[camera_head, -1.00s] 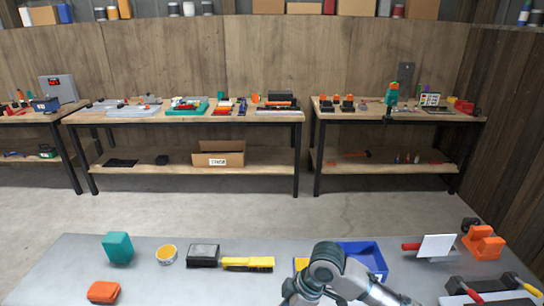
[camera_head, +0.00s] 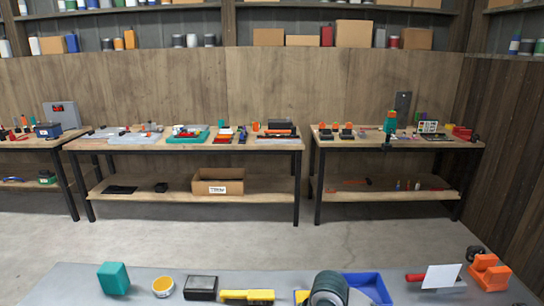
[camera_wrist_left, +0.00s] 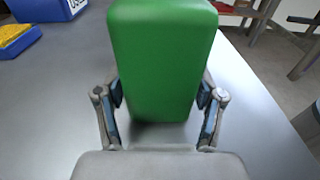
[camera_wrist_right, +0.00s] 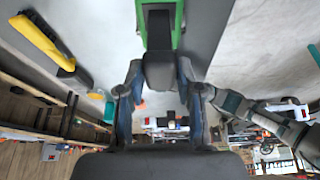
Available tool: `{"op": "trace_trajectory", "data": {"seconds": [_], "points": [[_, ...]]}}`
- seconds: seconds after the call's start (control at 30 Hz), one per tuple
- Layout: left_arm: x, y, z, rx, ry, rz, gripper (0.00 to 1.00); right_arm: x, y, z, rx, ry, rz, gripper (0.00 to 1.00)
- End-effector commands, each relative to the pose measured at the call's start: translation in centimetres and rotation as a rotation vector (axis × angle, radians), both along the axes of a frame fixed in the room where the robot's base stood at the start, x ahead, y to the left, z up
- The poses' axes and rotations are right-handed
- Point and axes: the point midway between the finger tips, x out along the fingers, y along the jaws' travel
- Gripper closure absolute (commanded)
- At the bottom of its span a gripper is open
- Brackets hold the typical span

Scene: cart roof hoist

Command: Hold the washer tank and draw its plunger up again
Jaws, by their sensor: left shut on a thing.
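The washer tank is a green block (camera_wrist_left: 165,60) in the left wrist view. My left gripper (camera_wrist_left: 161,95) is shut on it, one finger against each side. In the right wrist view the green tank frame (camera_wrist_right: 178,22) shows at the top, with a dark grey plunger (camera_wrist_right: 159,68) coming from it toward me. My right gripper (camera_wrist_right: 158,80) has a finger on either side of the plunger's dark end; whether they press on it is unclear. Neither gripper nor the tank shows in the head view, where only a rounded link of my arm appears at the bottom.
Workbenches stand behind, across open floor.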

Motion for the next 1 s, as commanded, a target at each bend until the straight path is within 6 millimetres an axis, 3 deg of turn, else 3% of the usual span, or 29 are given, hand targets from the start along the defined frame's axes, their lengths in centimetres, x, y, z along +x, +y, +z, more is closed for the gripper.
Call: {"op": "trace_trajectory", "data": {"seconds": [0.03,0.13,0.47,1.0], "points": [[-0.2,0.0,-0.2,0.003,0.0,-0.004,0.65,0.1,0.0,0.2,0.002,-0.004,-0.002,0.55],[-0.1,0.0,-0.2,0.003,0.0,-0.003,0.65,0.1,0.0,0.1,0.002,-0.003,-0.001,0.31],[-0.1,0.0,-0.1,0.002,0.002,-0.001,0.65,0.0,-0.1,0.2,0.0,-0.001,0.0,0.31],[0.0,0.0,-0.1,0.001,0.001,0.001,0.65,0.0,-2.0,5.1,0.0,-0.001,0.0,0.31]]}}
